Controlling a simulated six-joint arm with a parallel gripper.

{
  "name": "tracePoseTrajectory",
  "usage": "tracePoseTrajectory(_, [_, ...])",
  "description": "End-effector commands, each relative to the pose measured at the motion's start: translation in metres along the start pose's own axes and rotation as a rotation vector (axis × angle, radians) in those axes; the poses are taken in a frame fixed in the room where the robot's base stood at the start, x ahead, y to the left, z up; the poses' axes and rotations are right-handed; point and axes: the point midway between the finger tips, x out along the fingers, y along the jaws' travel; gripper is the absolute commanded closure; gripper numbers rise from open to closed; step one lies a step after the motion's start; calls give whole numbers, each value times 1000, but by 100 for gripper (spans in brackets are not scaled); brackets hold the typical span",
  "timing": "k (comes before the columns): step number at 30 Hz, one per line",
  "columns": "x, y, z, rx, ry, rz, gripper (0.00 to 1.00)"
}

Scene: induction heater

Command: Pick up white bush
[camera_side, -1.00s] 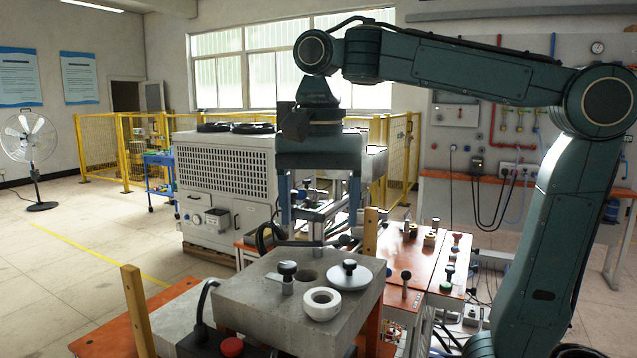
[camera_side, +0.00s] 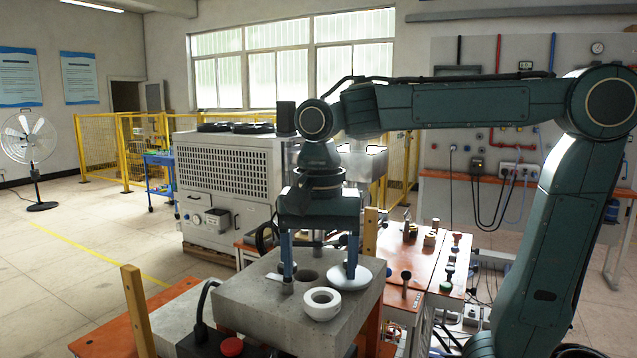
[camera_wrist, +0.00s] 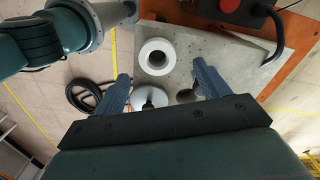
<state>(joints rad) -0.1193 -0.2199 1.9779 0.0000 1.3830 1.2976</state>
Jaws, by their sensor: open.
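The white bush (camera_side: 321,304) is a thick white ring lying flat near the front right of the grey block's top. It also shows in the wrist view (camera_wrist: 156,57), upper middle, beyond the fingertips. My gripper (camera_side: 318,272) is open and empty, low over the block, behind the bush in the side view. In the wrist view my gripper (camera_wrist: 160,78) has its fingers wide apart. The right finger in the side view overlaps a white disc (camera_side: 371,272); I cannot tell if they touch.
The grey block (camera_side: 255,310) has a round hole (camera_side: 308,277) in its top. Wooden posts stand at left (camera_side: 137,310) and behind right (camera_side: 370,232). A box with a red button (camera_side: 231,346) and a cable sits in front. An orange table (camera_side: 415,262) with several small parts stands at right.

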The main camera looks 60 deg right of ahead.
Motion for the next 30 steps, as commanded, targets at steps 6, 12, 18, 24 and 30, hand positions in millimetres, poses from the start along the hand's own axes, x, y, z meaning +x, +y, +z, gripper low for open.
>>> tracePoseTrajectory(6, [6, 1, 0, 0, -1, 2, 26])
tracePoseTrajectory(12, [24, 4, 0, 0, -1, 3, 26])
tracePoseTrajectory(18, [45, 4, 0, 0, 0, 3, 26])
tracePoseTrajectory(24, [52, 4, 0, 0, 0, 1, 26])
tracePoseTrajectory(30, [52, 4, 0, 0, 0, 1, 26])
